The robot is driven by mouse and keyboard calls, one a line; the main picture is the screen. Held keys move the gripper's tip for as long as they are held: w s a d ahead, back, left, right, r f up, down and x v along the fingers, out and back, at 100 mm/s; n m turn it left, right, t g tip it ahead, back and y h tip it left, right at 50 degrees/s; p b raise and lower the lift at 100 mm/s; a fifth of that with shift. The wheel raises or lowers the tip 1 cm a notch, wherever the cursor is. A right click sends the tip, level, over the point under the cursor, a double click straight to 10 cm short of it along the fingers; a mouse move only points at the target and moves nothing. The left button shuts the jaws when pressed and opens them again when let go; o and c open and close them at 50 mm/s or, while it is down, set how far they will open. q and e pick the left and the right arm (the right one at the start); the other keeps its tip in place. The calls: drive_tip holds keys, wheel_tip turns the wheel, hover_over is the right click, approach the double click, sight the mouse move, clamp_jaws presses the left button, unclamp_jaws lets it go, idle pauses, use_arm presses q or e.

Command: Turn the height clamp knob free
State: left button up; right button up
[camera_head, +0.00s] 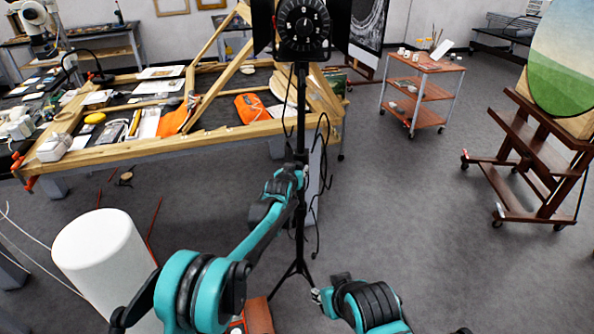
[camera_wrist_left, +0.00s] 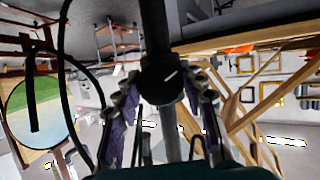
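A tall black stand (camera_head: 301,105) with a lamp head on top stands in the middle of the head view. Its height clamp knob (camera_wrist_left: 161,80) is a round black knob with a white line, seen on the pole in the left wrist view. The line tilts to the upper right. My left gripper (camera_head: 302,176) is at the pole, and in the left wrist view its fingers lie against both sides of the knob. In the head view my left arm hides the knob. My right arm is at the bottom centre, its gripper (camera_head: 317,296) small and unclear, apart from the stand.
A lamp head (camera_head: 303,25) with a dial tops the stand, and black cables hang beside the pole. A cluttered workbench (camera_head: 180,142) is behind. A white cylinder (camera_head: 105,250) stands front left. A trolley (camera_head: 425,66) and an easel (camera_head: 530,150) stand right, with open floor between.

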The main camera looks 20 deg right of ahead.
use_arm(q)
drive_tip(key=shift+n, duration=0.3)
drive_tip(key=shift+a+n+g+h+p, duration=0.1)
drive_tip(key=shift+n+g+h+p, duration=0.25)
drive_tip(key=shift+n+h, duration=0.5)
drive_tip(key=n+h, duration=0.2)
drive_tip(key=n, duration=0.1)
drive_tip(key=shift+g, duration=0.35)
drive_tip(key=n+h, duration=0.1)
drive_tip(key=n, duration=0.2)
drive_tip(key=shift+f+n+h+b, duration=0.1)
drive_tip(key=shift+n+h+b, duration=0.2)
drive_tip(key=shift+n+h, duration=0.05)
drive_tip(key=n+h+b, duration=0.1)
drive_tip(key=n, duration=0.3)
drive_tip(key=shift+t+h, duration=0.4)
drive_tip(key=shift+n, duration=0.3)
drive_tip(key=o, duration=1.2)
drive_tip(key=shift+c, duration=0.2)
